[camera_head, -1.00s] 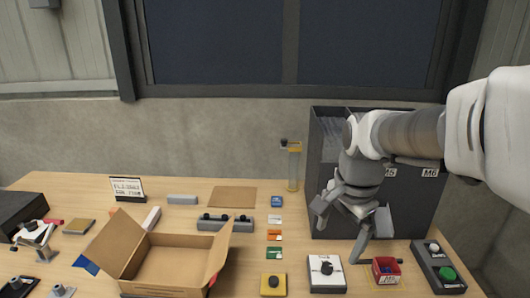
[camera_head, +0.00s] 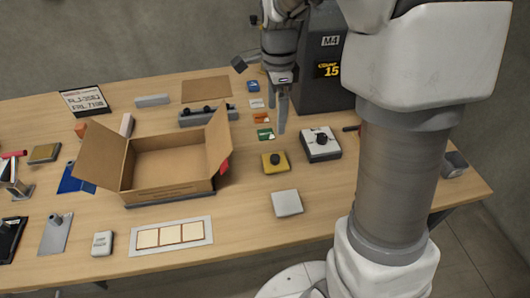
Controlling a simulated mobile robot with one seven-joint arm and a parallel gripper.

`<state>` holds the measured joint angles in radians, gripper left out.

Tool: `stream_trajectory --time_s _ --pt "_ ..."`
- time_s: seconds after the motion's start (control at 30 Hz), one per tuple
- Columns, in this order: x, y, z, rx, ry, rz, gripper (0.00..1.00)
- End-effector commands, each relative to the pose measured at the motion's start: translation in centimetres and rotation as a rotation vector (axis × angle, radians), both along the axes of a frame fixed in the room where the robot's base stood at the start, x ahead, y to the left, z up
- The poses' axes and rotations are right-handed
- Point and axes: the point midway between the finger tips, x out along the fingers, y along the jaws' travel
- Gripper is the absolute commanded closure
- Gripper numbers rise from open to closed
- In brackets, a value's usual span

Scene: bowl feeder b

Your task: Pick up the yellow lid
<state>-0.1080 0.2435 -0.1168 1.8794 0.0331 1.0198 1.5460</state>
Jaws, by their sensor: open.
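The yellow lid (camera_head: 281,168) is a small yellow square block with a black knob on top. It lies on the wooden table (camera_head: 340,195), right of the cardboard box. My gripper (camera_head: 282,128) points down above and behind the lid, apart from it, near the coloured cards. Its fingers are seen nearly edge-on; it is open, and nothing shows between them.
An open cardboard box (camera_head: 165,190) stands left of the lid, its right flap leaning toward it. A white block with a black knob (camera_head: 322,153) stands right of it, and a light grey square (camera_head: 287,204) lies in front. A dark cabinet (camera_head: 318,90) stands behind.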

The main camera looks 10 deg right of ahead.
Motion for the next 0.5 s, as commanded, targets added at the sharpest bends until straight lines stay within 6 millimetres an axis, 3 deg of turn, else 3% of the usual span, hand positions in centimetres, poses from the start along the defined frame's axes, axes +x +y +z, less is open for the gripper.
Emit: stream_trajectory --time_s 0.17,0.5 --pt "0.0 0.0 -2.4 0.0 0.005 -0.005 0.0" --pt "0.0 0.0 -9.7 0.0 0.006 -0.004 0.0"
